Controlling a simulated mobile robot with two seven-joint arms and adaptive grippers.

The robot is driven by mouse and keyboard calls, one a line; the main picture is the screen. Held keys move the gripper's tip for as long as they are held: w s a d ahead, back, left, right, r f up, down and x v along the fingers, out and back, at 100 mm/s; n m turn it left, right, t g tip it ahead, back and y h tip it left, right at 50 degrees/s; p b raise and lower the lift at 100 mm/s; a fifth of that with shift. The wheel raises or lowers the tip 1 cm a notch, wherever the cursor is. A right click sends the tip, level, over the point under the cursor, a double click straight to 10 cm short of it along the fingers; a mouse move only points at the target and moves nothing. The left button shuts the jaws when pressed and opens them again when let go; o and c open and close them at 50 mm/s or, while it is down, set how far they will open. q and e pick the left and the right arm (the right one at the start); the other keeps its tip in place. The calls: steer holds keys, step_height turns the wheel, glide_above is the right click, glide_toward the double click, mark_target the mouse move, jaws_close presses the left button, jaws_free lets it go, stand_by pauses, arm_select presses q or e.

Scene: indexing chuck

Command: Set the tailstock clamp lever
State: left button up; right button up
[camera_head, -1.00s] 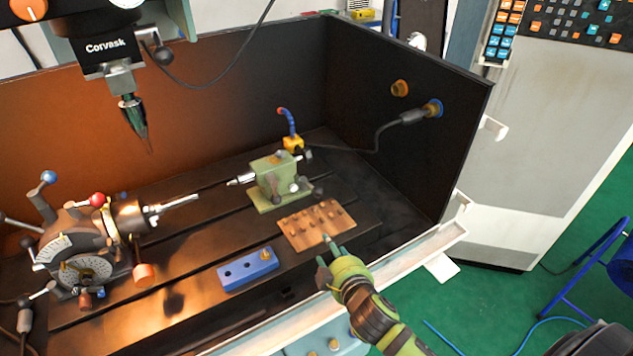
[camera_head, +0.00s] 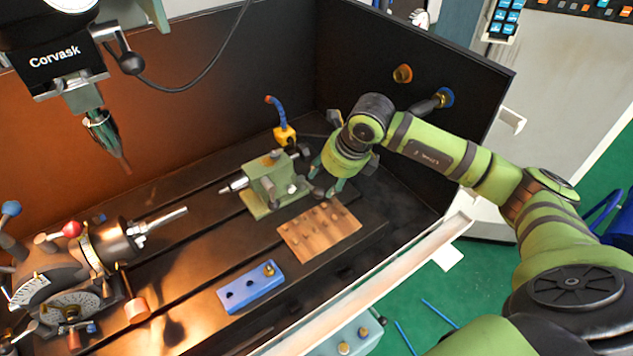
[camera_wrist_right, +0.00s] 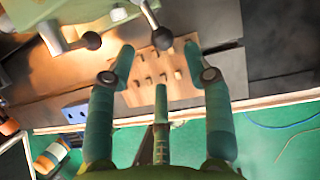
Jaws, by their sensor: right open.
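The green tailstock (camera_head: 268,192) stands on the dark slotted table in the head view, its pale spindle pointing left. In the right wrist view the tailstock (camera_wrist_right: 70,12) fills the top left. A dark ball knob (camera_wrist_right: 92,41) shows there, and a second dark ball (camera_wrist_right: 162,39) ends a silver lever rod (camera_wrist_right: 149,13). I cannot tell which is the clamp lever. My right gripper (camera_head: 325,181) is open and empty, just right of the tailstock and above the brown block's far edge. Its fingers (camera_wrist_right: 158,60) are spread below the second ball, apparently apart from it. My left gripper is not in view.
A brown pegged block (camera_head: 320,232) and a blue holed block (camera_head: 250,287) lie in front of the tailstock. A blue-and-yellow nozzle (camera_head: 284,132) stands behind the tailstock. A dark enclosure wall (camera_head: 420,130) rises at right.

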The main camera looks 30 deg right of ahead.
mark_target(320, 190)
steer(key=p+x, duration=0.2)
steer(key=x, duration=0.4)
steer(key=shift+f, duration=0.4)
